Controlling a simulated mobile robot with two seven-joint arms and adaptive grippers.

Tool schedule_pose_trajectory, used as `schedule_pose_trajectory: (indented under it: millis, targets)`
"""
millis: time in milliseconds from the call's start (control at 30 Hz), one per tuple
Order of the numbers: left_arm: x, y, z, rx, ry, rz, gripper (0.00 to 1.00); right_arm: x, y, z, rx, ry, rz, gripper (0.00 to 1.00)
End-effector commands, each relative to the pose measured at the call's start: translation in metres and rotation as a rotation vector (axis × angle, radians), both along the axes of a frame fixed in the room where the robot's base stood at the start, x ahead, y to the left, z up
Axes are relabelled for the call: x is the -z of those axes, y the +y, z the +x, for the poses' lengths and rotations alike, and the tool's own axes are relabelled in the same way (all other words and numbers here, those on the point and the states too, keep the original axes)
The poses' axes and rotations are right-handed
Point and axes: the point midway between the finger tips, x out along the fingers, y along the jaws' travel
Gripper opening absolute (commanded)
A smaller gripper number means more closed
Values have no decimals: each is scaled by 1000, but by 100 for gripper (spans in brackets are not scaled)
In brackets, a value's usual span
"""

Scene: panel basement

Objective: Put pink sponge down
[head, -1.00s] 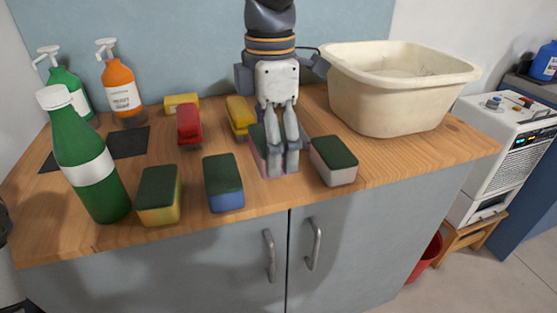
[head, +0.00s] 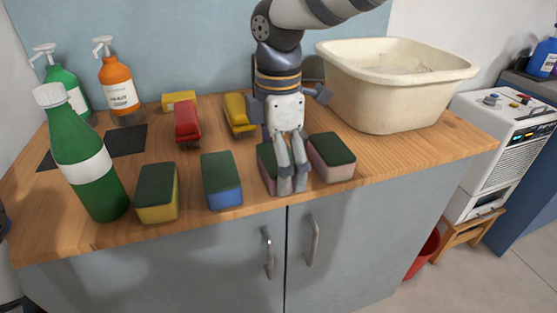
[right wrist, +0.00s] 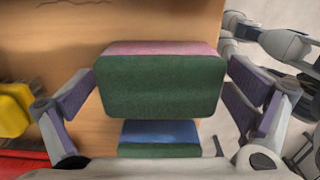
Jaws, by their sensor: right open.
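The pink sponge (head: 266,168), pink with a dark green top, appears to rest on the wooden counter near its front edge. It stands between the blue sponge and another pale pinkish sponge, partly hidden by my right gripper. My right gripper (head: 292,182) points down over it. In the right wrist view, the pink sponge (right wrist: 160,86) lies between the spread fingers of my right gripper (right wrist: 165,95), with a gap on each side. My left gripper is not in view.
The blue sponge (head: 223,192) and yellow sponge (head: 157,206) stand to the left, the pale pinkish sponge (head: 332,170) close on the right. A green bottle (head: 90,170) stands at the left. A cream basin (head: 390,95) fills the back right. Red (head: 187,122) and yellow (head: 238,112) items lie behind.

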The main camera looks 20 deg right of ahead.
Motion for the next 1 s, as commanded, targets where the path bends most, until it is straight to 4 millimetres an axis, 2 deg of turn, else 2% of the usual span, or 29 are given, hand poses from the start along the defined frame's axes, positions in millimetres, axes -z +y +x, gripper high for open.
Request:
schedule_pose_trajectory:
  millis: [167,267,500,600,767,1000]
  targets:
    - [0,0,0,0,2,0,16,-7,0,1,0,-3,1,98]
    - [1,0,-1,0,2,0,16,-28,0,2,2,-6,0,98]
    - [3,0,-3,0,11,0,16,-92,0,1,1,-3,1,98]
    - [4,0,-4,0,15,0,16,-110,0,1,1,0,1,98]
    - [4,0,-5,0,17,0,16,-122,0,1,1,2,0,98]
    - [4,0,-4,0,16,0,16,-123,0,0,0,2,0,98]
